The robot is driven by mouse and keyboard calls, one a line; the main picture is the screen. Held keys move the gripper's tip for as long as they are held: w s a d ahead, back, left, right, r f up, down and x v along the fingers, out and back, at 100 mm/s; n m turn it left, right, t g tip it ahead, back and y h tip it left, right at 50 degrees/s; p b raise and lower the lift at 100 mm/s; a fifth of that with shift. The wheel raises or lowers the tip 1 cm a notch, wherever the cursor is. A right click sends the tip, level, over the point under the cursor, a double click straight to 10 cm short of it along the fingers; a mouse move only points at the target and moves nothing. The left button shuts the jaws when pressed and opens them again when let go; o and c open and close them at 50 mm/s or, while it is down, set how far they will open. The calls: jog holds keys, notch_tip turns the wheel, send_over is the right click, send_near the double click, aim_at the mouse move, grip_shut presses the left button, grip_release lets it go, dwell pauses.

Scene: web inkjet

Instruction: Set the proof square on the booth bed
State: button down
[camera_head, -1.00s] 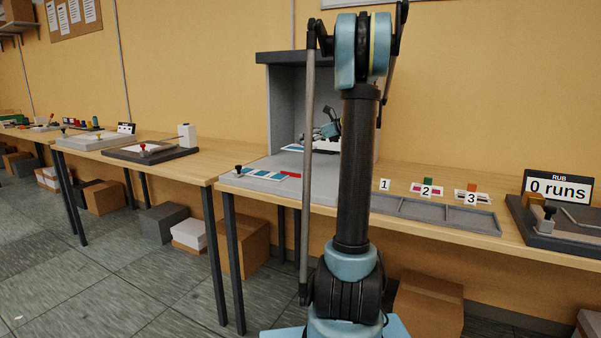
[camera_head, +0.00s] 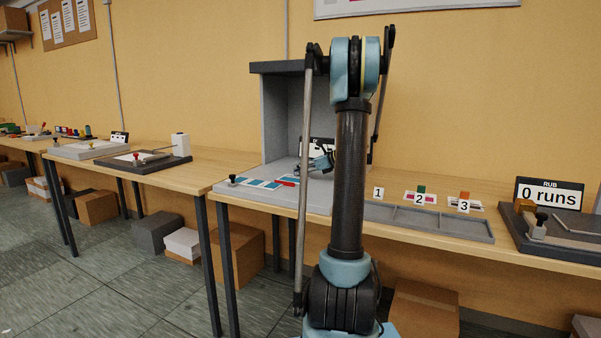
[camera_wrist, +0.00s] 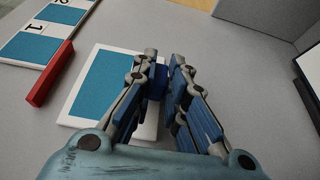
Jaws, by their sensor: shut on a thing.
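The proof square (camera_wrist: 92,85) is a white card with a blue patch, lying flat under my gripper in the wrist view. My gripper (camera_wrist: 160,78) is shut on its small blue knob (camera_wrist: 157,84); the fingers hide the card's right part. The grey booth bed (camera_wrist: 205,60) spreads below and around it. I cannot tell whether the card touches the bed. In the head view my gripper (camera_head: 325,163) is low inside the grey booth (camera_head: 280,125), partly behind my arm, over the bed (camera_head: 300,200). The card cannot be made out there.
A numbered strip of blue patches (camera_wrist: 45,35) and a red bar (camera_wrist: 50,73) lie left of the card. The booth's side walls and back stand close around my gripper. A grey tray (camera_head: 430,222) with numbered sections is right of the booth. Bed right of the card is bare.

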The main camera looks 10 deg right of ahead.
jog(key=c, duration=1.6)
grip_release()
jog(key=v, duration=1.2)
jog(key=shift+s, duration=0.1)
